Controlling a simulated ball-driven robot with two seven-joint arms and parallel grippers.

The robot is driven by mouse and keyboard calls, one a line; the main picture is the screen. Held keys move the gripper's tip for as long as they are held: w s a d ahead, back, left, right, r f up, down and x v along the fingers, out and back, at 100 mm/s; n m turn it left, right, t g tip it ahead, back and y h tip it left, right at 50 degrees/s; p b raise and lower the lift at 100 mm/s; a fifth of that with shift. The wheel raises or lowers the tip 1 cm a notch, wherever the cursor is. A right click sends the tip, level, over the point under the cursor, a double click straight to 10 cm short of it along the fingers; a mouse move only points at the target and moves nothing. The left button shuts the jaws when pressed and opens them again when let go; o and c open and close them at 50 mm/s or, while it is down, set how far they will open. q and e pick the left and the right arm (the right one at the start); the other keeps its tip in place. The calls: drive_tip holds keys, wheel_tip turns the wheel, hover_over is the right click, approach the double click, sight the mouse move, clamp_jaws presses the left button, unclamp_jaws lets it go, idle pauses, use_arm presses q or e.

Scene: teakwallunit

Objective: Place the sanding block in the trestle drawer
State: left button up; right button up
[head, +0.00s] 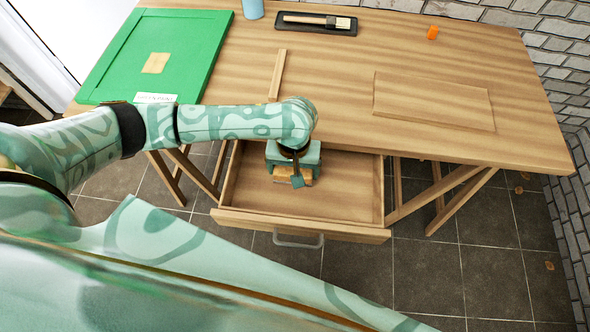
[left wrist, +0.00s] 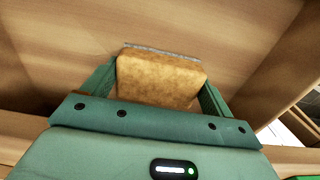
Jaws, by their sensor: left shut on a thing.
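The trestle drawer (head: 345,205) is pulled open under the front of the wooden table in the head view. My left gripper (head: 293,180) is down inside the drawer opening, left of its middle. It is shut on the sanding block (left wrist: 162,78), a tan cork-like block with a thin grey layer along one edge. The left wrist view shows the block between the two green fingers (left wrist: 160,90), with the drawer's wood behind it. I cannot tell whether the block touches the drawer floor. In the head view the gripper mostly hides the block. My right gripper is in neither view.
On the table (head: 340,75) are a green board (head: 190,50), a wooden strip (head: 278,75), a black tray (head: 335,30) with a brush, an orange item (head: 432,32) and a flat wooden board (head: 435,100). Trestle legs (head: 460,200) stand beside the drawer.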

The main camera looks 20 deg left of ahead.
use_arm(q)
drive_tip(key=shift+f, duration=0.7)
drive_tip(key=shift+r, duration=0.2)
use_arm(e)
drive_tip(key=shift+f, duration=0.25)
use_arm(q)
drive_tip(key=shift+f, duration=0.1)
drive_tip(key=o, duration=0.8)
drive_tip(key=shift+c, duration=0.2)
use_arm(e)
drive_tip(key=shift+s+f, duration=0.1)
use_arm(q)
wheel_tip(320, 180, up, 12)
drive_tip(key=p, duration=0.7)
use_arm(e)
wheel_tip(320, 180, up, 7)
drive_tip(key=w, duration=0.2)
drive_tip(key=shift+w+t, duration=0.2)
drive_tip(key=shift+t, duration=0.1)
